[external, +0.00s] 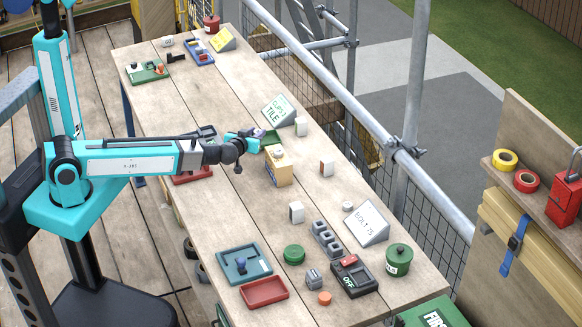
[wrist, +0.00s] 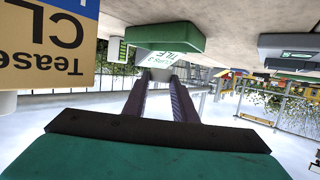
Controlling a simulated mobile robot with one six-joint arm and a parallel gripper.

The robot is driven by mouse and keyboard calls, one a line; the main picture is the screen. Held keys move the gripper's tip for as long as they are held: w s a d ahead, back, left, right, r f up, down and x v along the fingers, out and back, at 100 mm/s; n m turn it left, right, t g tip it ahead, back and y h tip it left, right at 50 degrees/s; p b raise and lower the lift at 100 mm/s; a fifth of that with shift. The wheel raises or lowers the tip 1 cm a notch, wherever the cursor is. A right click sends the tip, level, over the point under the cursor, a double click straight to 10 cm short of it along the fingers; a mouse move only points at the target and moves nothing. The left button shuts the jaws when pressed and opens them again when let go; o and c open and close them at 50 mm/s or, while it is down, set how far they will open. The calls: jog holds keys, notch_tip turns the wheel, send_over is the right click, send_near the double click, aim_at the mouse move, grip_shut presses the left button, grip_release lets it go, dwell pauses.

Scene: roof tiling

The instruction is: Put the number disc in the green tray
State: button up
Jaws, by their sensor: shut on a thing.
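My gripper (external: 257,134) is above the middle of the workbench, beside a yellow-brown box (external: 279,168). In the wrist view its two dark fingers (wrist: 160,82) are shut on a small greyish thing at their tips, which I take for the number disc (wrist: 158,74); no number is readable. A small green tray (external: 271,138) lies just beyond the fingertips, partly hidden by the gripper and box. It also shows in the wrist view (wrist: 165,38), upside down, close to the fingertips. The disc appears apart from the tray.
A "CLIPS 2 TILE" sign (external: 279,112) stands behind the tray. A white block (external: 301,126) is beside it. Another green tray (external: 148,74) with small parts is at the far left. Blue (external: 243,279) and red (external: 264,292) trays lie at the near end.

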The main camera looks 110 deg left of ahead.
jog(key=shift+f, duration=0.15)
jog(key=shift+f+p, duration=0.55)
jog(key=shift+f, duration=1.1)
jog(key=shift+f+b, duration=0.15)
jog(key=shift+b, duration=0.2)
jog(key=o, duration=1)
jog(key=shift+r+p, duration=0.25)
jog(key=shift+p, duration=0.2)
